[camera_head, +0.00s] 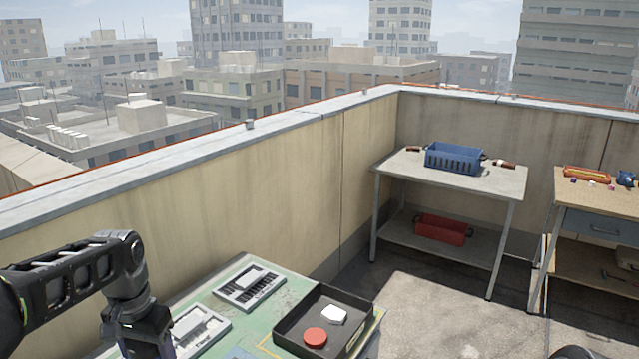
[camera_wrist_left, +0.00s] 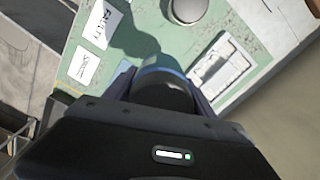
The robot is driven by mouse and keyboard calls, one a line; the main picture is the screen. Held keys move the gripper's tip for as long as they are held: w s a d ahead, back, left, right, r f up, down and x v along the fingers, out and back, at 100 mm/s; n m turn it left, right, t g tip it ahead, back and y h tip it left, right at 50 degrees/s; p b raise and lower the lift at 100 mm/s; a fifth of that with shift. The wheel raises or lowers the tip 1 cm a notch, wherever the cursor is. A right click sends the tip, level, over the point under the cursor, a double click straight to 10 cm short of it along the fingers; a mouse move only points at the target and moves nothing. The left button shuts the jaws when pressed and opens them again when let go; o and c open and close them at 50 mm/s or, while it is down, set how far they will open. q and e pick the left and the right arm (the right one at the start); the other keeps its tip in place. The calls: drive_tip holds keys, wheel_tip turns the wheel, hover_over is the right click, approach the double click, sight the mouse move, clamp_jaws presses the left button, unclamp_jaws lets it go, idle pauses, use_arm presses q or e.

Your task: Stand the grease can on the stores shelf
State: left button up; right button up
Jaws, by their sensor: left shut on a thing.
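My left gripper (camera_head: 148,338) is at the lower left of the head view, over the near end of the green table. In the left wrist view my left gripper (camera_wrist_left: 160,88) is shut on a round, dark can with a blue band (camera_wrist_left: 160,72). It looks like the grease can, but no label on it is readable. The gripper hides much of it, and it does not show in the head view. A grey table with a lower shelf (camera_head: 405,236) stands at the back against the wall; I cannot tell if it is the stores shelf. My right gripper is not in view.
The green table (camera_head: 225,290) holds a black tray (camera_head: 285,330) with a red round thing and a white piece. A round grey thing (camera_wrist_left: 187,10) stands there too. A wooden bench (camera_head: 580,200) stands right.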

use_arm(q)
drive_tip(key=w+d+f, duration=0.3)
drive_tip(key=d+f, duration=0.1)
drive_tip(key=d, duration=0.4)
drive_tip(key=w+d+f+b, duration=0.1)
drive_tip(key=w+d+f, duration=0.2)
drive_tip(key=d+f, duration=0.2)
drive_tip(key=d, duration=0.3)
drive_tip(key=shift+d+n, duration=0.15)
drive_tip(key=shift+n, duration=0.25)
